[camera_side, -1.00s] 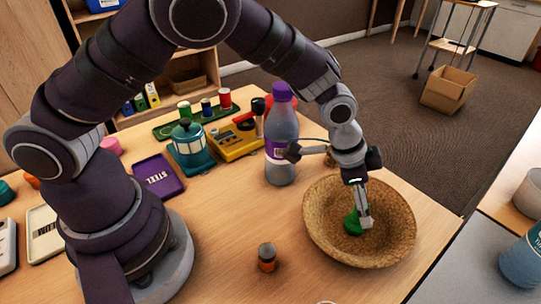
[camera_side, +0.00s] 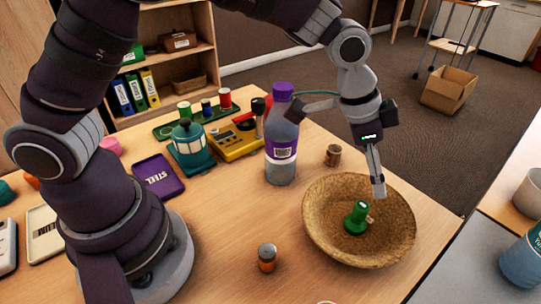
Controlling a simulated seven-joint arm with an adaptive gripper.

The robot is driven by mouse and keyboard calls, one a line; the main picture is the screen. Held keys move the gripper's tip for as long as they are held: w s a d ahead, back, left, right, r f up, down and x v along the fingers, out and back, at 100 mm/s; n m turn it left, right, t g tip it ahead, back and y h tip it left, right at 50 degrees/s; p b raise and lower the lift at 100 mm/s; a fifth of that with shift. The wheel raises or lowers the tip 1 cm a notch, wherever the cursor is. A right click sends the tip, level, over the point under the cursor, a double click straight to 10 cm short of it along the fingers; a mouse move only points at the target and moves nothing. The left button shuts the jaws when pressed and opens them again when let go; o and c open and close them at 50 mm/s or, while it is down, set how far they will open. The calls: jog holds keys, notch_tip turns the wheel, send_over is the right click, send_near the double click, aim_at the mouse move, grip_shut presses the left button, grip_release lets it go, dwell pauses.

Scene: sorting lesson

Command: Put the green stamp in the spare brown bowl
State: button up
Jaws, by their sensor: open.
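The green stamp (camera_side: 356,218) stands inside the brown bowl (camera_side: 329,239), near the middle of its floor. A small tan bit shows beside the stamp, too small to make out. My gripper (camera_side: 379,191) is above the right back part of the bowl, up and to the right of the stamp and apart from it. Its fingers are seen nearly edge-on, with nothing held between them.
A purple-capped bottle (camera_side: 281,150) stands left of the bowl, with a small brown cylinder (camera_side: 333,155) behind the bowl. An orange-and-dark cylinder (camera_side: 267,257) stands at the front. A purple tray (camera_side: 159,175) and teal lantern (camera_side: 189,150) are farther left. The table front is mostly clear.

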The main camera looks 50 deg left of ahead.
jog(key=s+a+r+n+t, duration=0.1)
jog(key=s+a+r+n, duration=0.45)
jog(key=a+r, duration=0.35)
jog(key=s+a+n+t+y, duration=0.1)
jog(key=s+a+n+y, duration=0.2)
jog(key=s+a, duration=0.4)
jog(key=s, duration=0.3)
jog(key=shift+a, duration=0.3)
